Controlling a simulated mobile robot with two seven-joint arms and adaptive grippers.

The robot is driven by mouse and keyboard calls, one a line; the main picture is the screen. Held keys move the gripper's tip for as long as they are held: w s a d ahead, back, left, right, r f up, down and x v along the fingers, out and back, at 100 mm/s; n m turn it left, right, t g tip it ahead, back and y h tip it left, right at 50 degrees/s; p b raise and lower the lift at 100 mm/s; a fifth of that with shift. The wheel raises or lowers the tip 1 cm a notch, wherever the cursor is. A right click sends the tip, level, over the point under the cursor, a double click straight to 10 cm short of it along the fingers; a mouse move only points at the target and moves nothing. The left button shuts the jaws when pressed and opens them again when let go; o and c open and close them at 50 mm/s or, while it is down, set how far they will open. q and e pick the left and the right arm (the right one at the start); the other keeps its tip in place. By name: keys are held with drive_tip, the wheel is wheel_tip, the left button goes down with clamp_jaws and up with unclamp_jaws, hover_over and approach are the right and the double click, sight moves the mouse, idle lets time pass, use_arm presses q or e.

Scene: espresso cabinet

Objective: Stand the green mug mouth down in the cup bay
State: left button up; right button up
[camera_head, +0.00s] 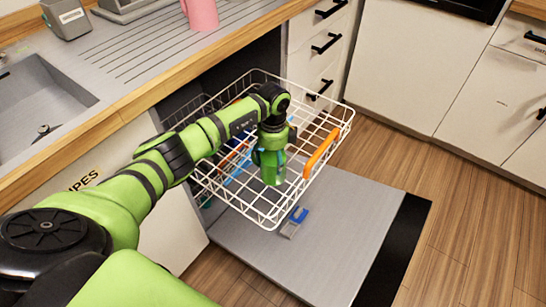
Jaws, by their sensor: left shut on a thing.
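The green mug (272,175) is at my left gripper (271,157), which comes down from above over the white wire rack (262,217). The left gripper is shut on the green mug. The mug's lower end shows below the fingers; my gripper and wrist hide its upper part. I cannot tell which way its mouth faces or whether it touches the wires. It is in the front part of the rack, left of the orange handle (321,153). My right gripper is not in view.
The rack is pulled out above an open grey door (345,225). A small blue and grey piece (295,222) is on the door. Blue and red items show partly behind my arm. A pink cup (201,14) stands on the draining board by the sink (40,105).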

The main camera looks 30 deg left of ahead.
use_arm(q)
drive_tip(key=shift+f, duration=0.2)
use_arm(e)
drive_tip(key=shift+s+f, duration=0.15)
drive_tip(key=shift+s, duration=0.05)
use_arm(q)
drive_tip(key=o, duration=1.6)
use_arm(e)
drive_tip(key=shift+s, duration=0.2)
use_arm(q)
drive_tip(key=shift+r, duration=0.2)
wheel_tip(320, 180, up, 12)
drive_tip(key=shift+w+f, duration=0.15)
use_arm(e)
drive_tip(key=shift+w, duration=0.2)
